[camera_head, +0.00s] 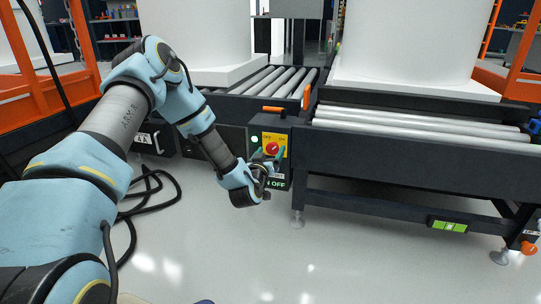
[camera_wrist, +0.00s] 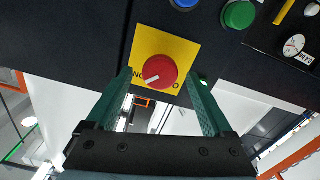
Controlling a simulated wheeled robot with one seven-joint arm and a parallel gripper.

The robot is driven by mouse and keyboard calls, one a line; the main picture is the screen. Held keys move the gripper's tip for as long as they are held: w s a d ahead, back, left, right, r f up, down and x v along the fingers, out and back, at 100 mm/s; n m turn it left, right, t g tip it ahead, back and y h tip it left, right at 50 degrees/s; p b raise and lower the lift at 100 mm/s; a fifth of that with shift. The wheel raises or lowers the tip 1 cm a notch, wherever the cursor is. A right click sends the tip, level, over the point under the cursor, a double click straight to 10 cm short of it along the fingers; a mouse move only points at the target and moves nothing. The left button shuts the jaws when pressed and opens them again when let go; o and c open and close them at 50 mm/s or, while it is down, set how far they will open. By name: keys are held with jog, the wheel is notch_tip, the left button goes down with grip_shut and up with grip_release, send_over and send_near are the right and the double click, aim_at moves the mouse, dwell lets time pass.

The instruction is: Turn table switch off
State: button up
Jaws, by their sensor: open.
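The table switch is a red rotary knob (camera_head: 272,148) on a yellow plate, on the dark control box at the end of the roller table. In the wrist view the red knob (camera_wrist: 160,71) sits on its yellow plate (camera_wrist: 147,38). Its white mark points lower left, toward letters that look like an upside-down ON. My gripper (camera_head: 268,164) is at the switch, with its green fingers open. In the wrist view the fingers of my gripper (camera_wrist: 163,80) stand apart on either side of the knob. I cannot tell whether they touch it.
A blue button (camera_wrist: 185,3), a green button (camera_wrist: 238,14) and a gauge (camera_wrist: 293,45) are near the plate. Below the switch is a lit OFF sign (camera_head: 277,184). Orange levers (camera_head: 306,96) stand above the box. A black cable (camera_head: 160,207) lies on the floor. White tanks (camera_head: 405,45) stand behind.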

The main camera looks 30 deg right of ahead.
jog(key=shift+w+d, duration=0.15)
grip_shut()
dwell(0.7)
